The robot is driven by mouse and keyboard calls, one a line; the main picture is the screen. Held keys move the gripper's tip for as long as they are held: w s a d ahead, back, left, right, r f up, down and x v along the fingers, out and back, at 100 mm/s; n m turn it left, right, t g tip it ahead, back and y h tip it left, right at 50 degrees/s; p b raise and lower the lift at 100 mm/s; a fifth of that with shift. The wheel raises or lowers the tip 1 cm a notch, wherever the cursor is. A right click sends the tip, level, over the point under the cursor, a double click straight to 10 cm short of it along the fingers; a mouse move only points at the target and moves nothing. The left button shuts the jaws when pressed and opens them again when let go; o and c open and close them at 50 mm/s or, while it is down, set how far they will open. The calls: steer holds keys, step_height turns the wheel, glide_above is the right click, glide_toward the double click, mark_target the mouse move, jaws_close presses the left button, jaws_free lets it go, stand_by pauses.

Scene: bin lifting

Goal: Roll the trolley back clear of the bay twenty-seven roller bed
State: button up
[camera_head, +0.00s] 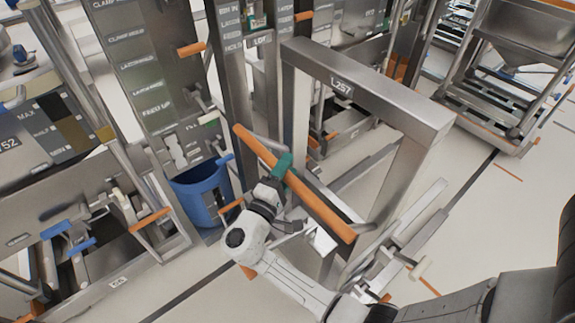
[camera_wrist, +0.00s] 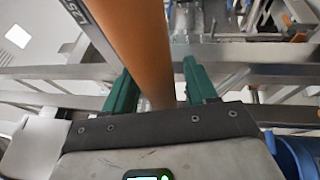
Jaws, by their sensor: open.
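A steel frame labelled L257 (camera_head: 385,92), which looks like the trolley, stands upright at centre in the head view. A long orange handle bar (camera_head: 318,203) runs slantwise across its near side; the bar also shows in the wrist view (camera_wrist: 140,40). My gripper (camera_head: 283,168) is at the bar's upper left part. In the wrist view its green fingers (camera_wrist: 160,88) are open, one on each side of the bar, with gaps visible. Whether the bar lies fully between the fingertips in depth I cannot tell. No label for bay twenty-seven is readable.
A blue bin (camera_head: 200,192) stands close left of my gripper. Steel stations with labelled panels (camera_head: 140,75) and orange handles line the left and back. Another wheeled steel frame (camera_head: 515,75) stands at the upper right. Pale floor (camera_head: 500,205) is clear at the right.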

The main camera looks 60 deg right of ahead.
steer(key=shift+d, duration=0.25)
jaws_close()
stand_by(0.4)
